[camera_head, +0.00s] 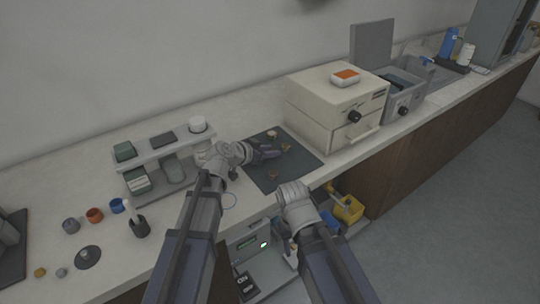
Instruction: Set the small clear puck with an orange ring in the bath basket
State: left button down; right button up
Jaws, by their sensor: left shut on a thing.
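My left gripper (272,153) is low over the dark mat (262,179) in the middle of the counter. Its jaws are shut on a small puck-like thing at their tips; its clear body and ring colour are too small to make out.
A cream oven-like box (325,112) with an orange-topped block (345,77) on it stands between mat and bath. A rack (160,155) and small coloured cups (95,215) are at left. A yellow bin (348,209) is below the counter edge. A blue bottle (449,43) stands far right.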

pick_arm(q)
jog(key=shift+f, duration=0.15)
jog(key=c, duration=0.6)
grip_release()
jog(key=shift+o, duration=0.2)
